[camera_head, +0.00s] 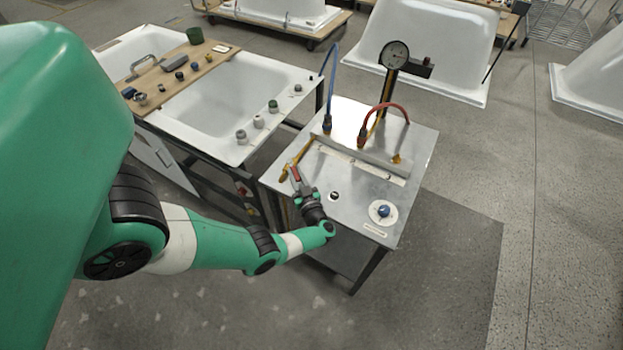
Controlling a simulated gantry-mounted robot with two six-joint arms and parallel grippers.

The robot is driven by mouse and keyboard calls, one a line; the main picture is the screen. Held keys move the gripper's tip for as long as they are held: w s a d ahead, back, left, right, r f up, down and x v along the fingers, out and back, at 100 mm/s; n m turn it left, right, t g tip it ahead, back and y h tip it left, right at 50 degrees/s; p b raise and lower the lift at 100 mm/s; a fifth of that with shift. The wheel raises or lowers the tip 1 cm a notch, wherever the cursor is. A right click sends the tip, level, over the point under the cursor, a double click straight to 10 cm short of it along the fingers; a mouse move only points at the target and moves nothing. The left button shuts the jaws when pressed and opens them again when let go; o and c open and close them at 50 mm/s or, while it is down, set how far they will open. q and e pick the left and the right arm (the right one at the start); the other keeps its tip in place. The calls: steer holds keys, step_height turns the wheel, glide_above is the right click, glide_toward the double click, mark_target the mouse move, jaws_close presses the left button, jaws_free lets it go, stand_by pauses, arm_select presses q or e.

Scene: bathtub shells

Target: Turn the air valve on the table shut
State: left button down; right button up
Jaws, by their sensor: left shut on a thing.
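The metal-topped table (418,150) carries a grey bar with a hose fitting at its back. What looks like the air valve is the brass-yellow piece (303,154) at the bar's left end, with a short red handle (295,173) close to it. My left gripper (299,182) reaches in from the front left, low over the table, and is shut on what looks like the red handle. The fingers are small here and partly hide the handle. My right gripper is not in view.
A blue knob (383,210) sits at the front right. A bathtub shell (285,80) with several fittings stands to the left.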

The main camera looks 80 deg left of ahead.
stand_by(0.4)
arm_select(q)
steer(key=c, duration=0.7)
jaws_free()
steer(key=v, duration=1.1)
steer(key=shift+w+d, duration=0.2)
steer(key=shift+d, duration=0.05)
